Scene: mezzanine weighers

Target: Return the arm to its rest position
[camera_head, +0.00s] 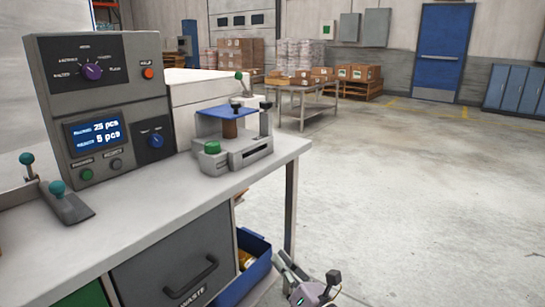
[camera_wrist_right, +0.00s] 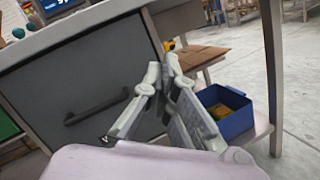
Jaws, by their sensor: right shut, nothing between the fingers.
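My right gripper (camera_head: 287,264) shows at the bottom of the head view, low in front of the bench and just right of its front leg. In the right wrist view its two fingers meet at the tips (camera_wrist_right: 166,68), shut with nothing between them. Past the fingers are the grey waste drawer (camera_wrist_right: 75,85) and a blue bin (camera_wrist_right: 238,122) on the lower shelf. The gripper appears apart from both. My left gripper is not in view.
The grey workbench (camera_head: 130,222) fills the left, bearing a control panel (camera_head: 100,60), a scale-like device (camera_head: 238,158) and a lever block (camera_head: 68,205). The bench leg (camera_head: 290,210) stands close to my right gripper. Open concrete floor (camera_head: 420,200) lies to the right.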

